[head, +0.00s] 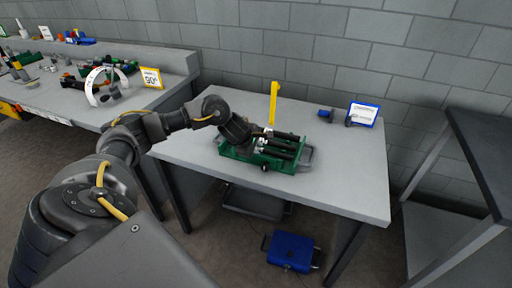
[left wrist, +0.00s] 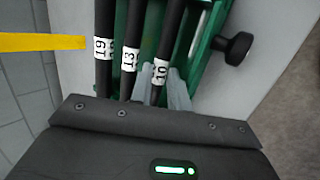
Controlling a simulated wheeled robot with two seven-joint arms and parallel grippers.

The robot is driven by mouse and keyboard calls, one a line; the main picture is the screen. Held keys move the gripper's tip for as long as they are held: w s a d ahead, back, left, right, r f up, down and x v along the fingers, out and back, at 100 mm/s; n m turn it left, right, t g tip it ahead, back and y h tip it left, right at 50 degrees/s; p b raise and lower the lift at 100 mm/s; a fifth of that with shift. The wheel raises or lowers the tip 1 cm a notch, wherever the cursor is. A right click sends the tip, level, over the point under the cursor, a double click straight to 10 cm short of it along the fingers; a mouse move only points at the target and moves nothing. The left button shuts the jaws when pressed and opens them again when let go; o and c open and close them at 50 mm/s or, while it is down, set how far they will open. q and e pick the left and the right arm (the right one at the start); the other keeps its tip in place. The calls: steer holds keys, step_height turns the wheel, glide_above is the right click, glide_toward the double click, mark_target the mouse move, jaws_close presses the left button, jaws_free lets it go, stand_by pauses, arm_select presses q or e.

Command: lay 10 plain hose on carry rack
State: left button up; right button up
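The green carry rack (head: 228,152) stands on the grey table, and its green frame also shows in the left wrist view (left wrist: 205,40). Black hoses lie side by side along it. The left wrist view shows hoses with white labels: hose 19 (left wrist: 104,20), hose 13 (left wrist: 135,25) and hose 10 (left wrist: 173,30). My left gripper (left wrist: 162,82) is at the rack with its grey fingers on either side of hose 10, close against its label, and looks shut on it. Whether hose 10 rests fully in its slot is unclear. My right gripper is not in view.
A yellow upright post (head: 273,102) stands behind the rack. A blue-framed sign (head: 364,114) and a small blue object (head: 326,114) are at the table's back right. A blue case (head: 291,251) is on the floor. The table's right front is clear.

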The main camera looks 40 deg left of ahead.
arm_select(q)
steer(key=shift+s+d+f, duration=0.15)
steer(key=shift+s+f, duration=0.25)
steer(key=shift+s, duration=0.05)
steer(key=shift+o, duration=0.6)
steer(key=v, duration=0.9)
steer(key=shift+w+r+p, duration=0.2)
steer(key=shift+r+p, duration=0.2)
steer(key=shift+r, duration=0.15)
steer(key=shift+s+r, duration=0.3)
steer(key=shift+r, duration=0.25)
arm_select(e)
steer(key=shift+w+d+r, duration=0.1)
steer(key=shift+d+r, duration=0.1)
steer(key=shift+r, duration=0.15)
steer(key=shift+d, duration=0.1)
